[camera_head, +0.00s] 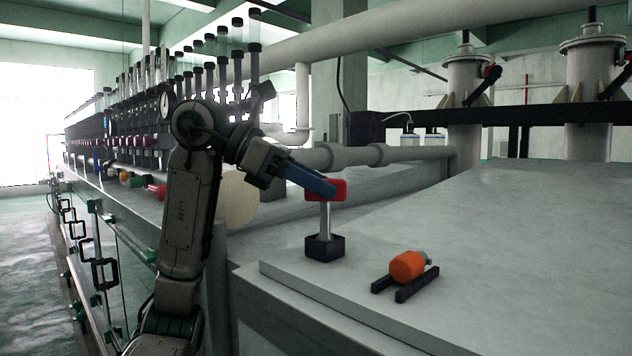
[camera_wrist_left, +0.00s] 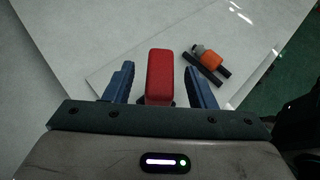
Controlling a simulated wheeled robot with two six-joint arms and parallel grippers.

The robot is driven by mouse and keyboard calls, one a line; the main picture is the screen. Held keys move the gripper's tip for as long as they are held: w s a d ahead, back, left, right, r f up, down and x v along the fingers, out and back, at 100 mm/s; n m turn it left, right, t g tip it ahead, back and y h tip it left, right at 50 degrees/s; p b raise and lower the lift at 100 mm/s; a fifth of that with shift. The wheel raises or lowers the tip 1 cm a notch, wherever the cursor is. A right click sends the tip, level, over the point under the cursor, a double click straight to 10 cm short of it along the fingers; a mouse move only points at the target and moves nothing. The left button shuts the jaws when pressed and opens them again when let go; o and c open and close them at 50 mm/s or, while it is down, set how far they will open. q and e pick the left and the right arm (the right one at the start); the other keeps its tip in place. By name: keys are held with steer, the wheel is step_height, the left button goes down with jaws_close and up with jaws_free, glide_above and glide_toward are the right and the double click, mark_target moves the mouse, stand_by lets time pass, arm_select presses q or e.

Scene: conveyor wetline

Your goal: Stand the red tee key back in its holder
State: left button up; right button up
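The red tee key (camera_head: 341,188) stands upright, with its grey shaft going down into a small black block-shaped holder (camera_head: 324,248) on the pale worktop. Its lower end is hidden by the holder. My left gripper (camera_head: 328,190) is at the red handle, and a blue finger covers part of it in the head view. In the left wrist view, the red handle (camera_wrist_left: 159,75) lies between the two blue fingers of the left gripper (camera_wrist_left: 160,82), with a visible gap on each side. The left gripper is open. My right gripper is in neither view.
An orange cylinder-shaped piece (camera_head: 407,266) with a grey end lies on two black rails (camera_head: 416,284) to the right of the holder. A pipe (camera_head: 345,156) runs behind. The worktop (camera_head: 500,230) to the right is clear.

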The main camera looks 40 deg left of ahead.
arm_select(q)
steer(key=shift+s+a+r, duration=0.15)
steer(key=shift+a, duration=0.1)
steer(key=b+v, duration=0.2)
steer(key=v, duration=0.8)
steer(key=shift+s, duration=0.1)
